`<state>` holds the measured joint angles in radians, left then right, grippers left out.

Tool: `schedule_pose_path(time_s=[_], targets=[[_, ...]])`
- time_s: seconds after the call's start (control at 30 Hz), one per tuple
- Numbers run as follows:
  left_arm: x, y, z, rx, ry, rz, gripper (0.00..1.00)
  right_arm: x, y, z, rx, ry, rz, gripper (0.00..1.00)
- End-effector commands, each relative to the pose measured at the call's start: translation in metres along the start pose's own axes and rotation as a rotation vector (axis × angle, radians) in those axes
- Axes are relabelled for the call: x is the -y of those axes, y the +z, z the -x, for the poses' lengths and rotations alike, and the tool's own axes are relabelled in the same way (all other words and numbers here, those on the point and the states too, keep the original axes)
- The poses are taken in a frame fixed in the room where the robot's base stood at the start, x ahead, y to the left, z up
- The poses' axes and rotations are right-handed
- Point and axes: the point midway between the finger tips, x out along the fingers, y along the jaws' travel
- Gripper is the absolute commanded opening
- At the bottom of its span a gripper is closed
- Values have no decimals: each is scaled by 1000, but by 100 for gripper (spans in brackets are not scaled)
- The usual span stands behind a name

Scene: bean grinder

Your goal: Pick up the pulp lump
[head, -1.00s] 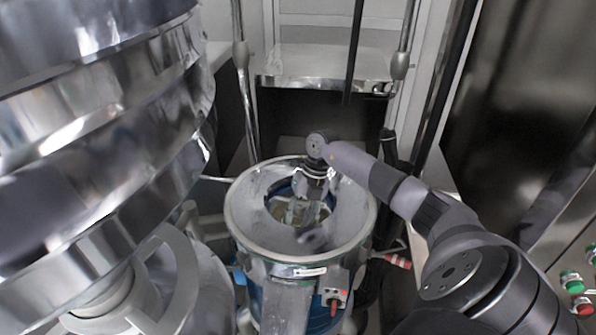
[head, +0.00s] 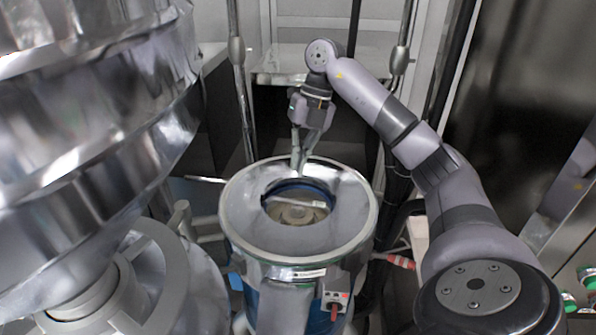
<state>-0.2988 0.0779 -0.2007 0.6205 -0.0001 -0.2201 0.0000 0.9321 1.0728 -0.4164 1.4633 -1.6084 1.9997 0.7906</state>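The grinder (head: 243,228) is a round metal bowl with a wide rim and a blue-lined opening in the middle. A beige round part (head: 297,213) and a pale bar (head: 305,203) show inside the opening. I cannot make out a separate pulp lump. My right gripper (head: 301,172) points down above the far part of the bowl. Its fingers come close together at the tips, but whether they are shut or hold something small is unclear. My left gripper is not in view.
A large shiny metal vessel (head: 90,110) fills the left side. A metal shelf (head: 280,62) and upright poles (head: 241,90) stand behind the grinder. A control box with a red switch (head: 335,300) is on its front. Green and red buttons (head: 570,302) sit at the lower right.

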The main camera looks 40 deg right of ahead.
Motion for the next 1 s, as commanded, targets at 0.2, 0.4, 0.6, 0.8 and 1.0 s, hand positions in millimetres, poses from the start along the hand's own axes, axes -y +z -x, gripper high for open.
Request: schedule_pose_path(time_s=[0.2,0.4,0.6,0.8,1.0], targets=[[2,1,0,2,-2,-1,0,-2,-1,5,0,0,0,0],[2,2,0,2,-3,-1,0,-2,-1,5,0,1,1,2],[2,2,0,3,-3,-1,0,-2,-1,4,0,1,1,15],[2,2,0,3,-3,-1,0,-2,-1,4,0,1,1,28],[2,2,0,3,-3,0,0,-2,-1,4,0,1,1,42]])
